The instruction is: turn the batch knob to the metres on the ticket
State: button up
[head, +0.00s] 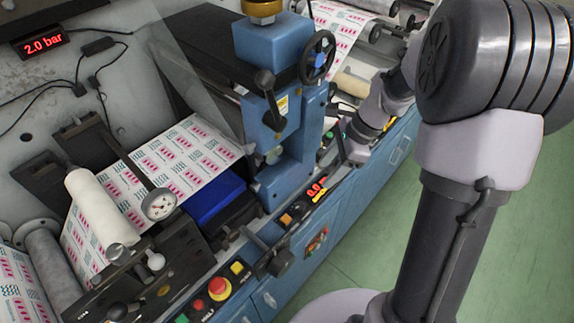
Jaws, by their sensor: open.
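My gripper (350,148) hangs at the end of my arm near the front rail of the machine, right of the blue column. It is small here and partly hidden by my wrist; its jaws stand open, with nothing seen between them. A red lit display (316,189), which seems to read 0.0, sits on the front rail just below and left of the gripper. I cannot pick out the batch knob for certain, and no ticket is readable. Whether the gripper touches anything cannot be told.
The blue column (280,110) with a black handwheel (318,57) stands left of my gripper. A pressure display (42,43) reads 2.0 bar.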

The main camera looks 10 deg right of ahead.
aim_at(300, 206)
jog(key=b+x, duration=0.6)
jog(key=x, duration=1)
jog(key=shift+s+f, duration=0.1)
jog(key=shift+f, duration=0.25)
grip_shut()
